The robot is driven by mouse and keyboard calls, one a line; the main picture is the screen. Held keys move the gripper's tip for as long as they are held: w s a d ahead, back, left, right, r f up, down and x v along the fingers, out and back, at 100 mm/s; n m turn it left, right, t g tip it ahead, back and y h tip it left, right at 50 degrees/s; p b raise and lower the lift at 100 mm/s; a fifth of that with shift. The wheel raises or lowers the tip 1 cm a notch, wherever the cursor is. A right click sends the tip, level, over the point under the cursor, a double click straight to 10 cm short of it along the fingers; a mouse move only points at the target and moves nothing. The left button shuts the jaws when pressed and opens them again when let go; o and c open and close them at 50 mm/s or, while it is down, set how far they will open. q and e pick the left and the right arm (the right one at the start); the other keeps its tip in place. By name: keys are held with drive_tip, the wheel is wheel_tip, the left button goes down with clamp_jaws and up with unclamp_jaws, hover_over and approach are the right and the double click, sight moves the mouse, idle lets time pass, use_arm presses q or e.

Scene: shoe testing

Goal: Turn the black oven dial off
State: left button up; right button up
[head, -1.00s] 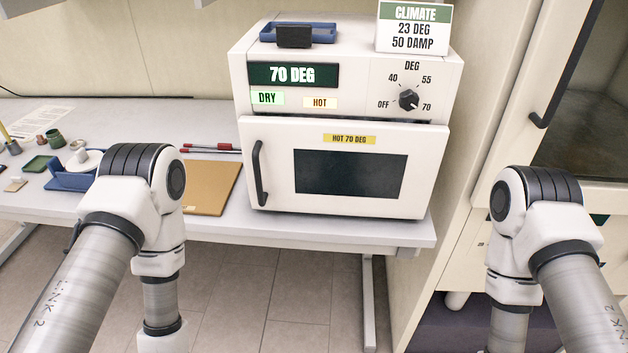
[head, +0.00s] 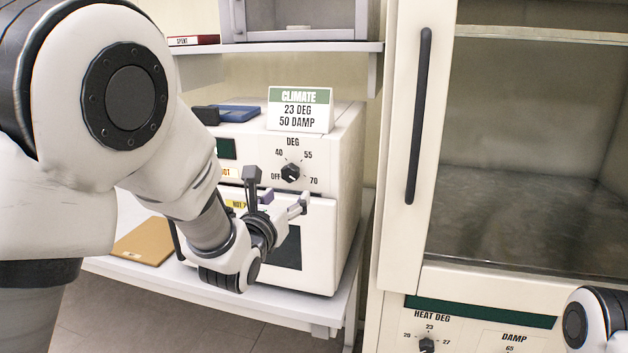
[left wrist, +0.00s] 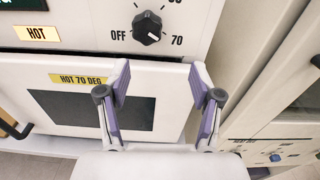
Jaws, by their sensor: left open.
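The black oven dial (head: 291,172) is on the upper right front of the white oven (head: 345,165), among the marks OFF, 40, 55 and 70. In the left wrist view the dial (left wrist: 147,28) has its white mark toward 70. My left gripper (head: 277,190) is open and empty in front of the oven, just below the dial. In the left wrist view its two purple-padded fingers (left wrist: 160,72) are spread below the dial and apart from it. My right gripper is out of view.
A shelf (head: 290,47) hangs above. A tall cabinet (head: 397,150) stands close on the right. A brown board (head: 145,241) lies on the bench at left.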

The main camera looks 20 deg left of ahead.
sight(288, 175)
use_arm(q)
drive_tip(key=w+p, duration=0.1)
drive_tip(key=w, duration=0.1)
drive_tip(key=w+r+p, duration=0.1)
drive_tip(key=w, duration=0.1)
drive_tip(key=w+a+r+p, duration=0.1)
drive_tip(key=w, duration=0.2)
drive_tip(key=shift+w+r, duration=0.1)
drive_tip(key=shift+w+a, duration=0.15)
drive_tip(key=shift+a, duration=0.3)
drive_tip(key=shift+d, duration=0.2)
drive_tip(key=c, duration=0.9)
drive_tip(key=shift+c, duration=1.2)
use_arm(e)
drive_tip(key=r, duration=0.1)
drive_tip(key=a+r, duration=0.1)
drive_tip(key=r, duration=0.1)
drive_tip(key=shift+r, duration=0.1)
